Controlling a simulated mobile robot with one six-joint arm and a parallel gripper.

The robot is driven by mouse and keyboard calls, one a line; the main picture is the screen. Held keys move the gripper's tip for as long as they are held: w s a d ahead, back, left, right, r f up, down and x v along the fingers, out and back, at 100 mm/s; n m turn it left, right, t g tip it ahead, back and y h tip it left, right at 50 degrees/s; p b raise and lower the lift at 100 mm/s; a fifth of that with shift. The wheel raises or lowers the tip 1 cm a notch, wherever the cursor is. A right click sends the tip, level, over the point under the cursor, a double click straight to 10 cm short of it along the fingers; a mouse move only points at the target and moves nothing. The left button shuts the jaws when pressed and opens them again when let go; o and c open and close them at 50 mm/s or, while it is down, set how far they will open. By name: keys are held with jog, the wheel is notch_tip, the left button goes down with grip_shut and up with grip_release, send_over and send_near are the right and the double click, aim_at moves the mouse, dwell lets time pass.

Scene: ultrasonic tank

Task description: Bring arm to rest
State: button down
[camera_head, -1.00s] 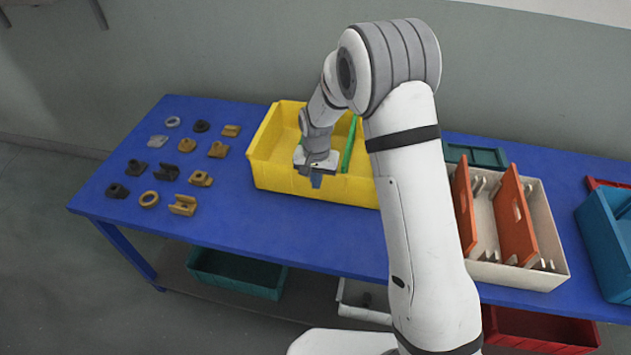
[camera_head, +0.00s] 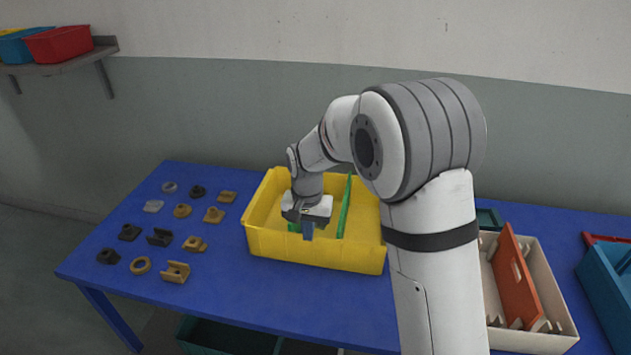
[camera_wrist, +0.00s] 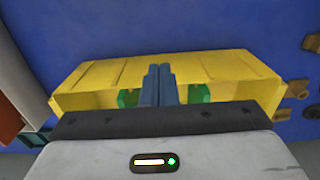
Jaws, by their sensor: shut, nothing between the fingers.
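My gripper (camera_head: 308,232) is over the front part of the yellow bin (camera_head: 320,256) on the blue table, pointing down. Its two blue-grey fingers are together with nothing between them. In the wrist view the closed fingers (camera_wrist: 158,72) stand in front of the yellow bin (camera_wrist: 90,75). Green pieces (camera_wrist: 128,98) show on both sides of the fingers. In the head view a green strip (camera_head: 345,208) stands inside the bin. My arm covers the bin's right side.
Several small grey, black and tan parts (camera_head: 175,272) lie in rows on the blue table (camera_head: 225,302) at left. A cream crate with an orange divider (camera_head: 514,275) and a blue bin (camera_head: 608,275) stand at right. A wall shelf (camera_head: 60,66) holds bins at upper left.

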jog(key=s+d+r+n+t, duration=0.1)
jog(key=s+d+r, duration=0.5)
jog(key=s+d, duration=0.2)
jog(key=s+d+r+t, duration=0.1)
jog(key=s+d+r, duration=0.55)
jog(key=d, duration=0.25)
jog(key=s+d, duration=0.3)
jog(key=s, duration=0.5)
jog(key=shift+s+d+f+n+t, duration=0.2)
jog(key=shift+s+f+n+t, duration=0.1)
jog(key=shift+s+n, duration=0.1)
